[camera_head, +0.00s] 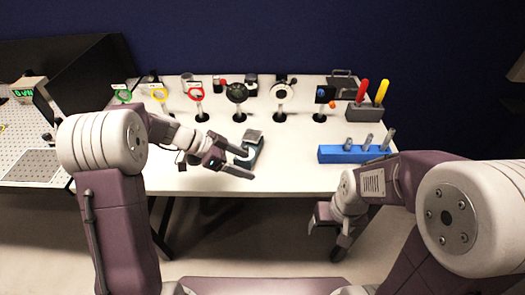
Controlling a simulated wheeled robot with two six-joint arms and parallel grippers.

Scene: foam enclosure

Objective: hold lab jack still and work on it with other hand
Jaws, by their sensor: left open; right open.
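The lab jack (254,137), a small grey block with a dark top plate, stands on the white table near its front middle. My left gripper (246,164) is open beside it, its fingers spread and pointing right. The upper finger reaches close to the jack's near-left side; I cannot tell whether they touch. My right gripper (325,240) is open and empty, low in front of the table's front edge, well away from the jack.
Several round optics on dark posts (237,93) stand in a row behind the jack. A blue block (345,154) with grey pegs lies at the right front. A grey holder (362,113) bears red and yellow handles. The table between jack and blue block is clear.

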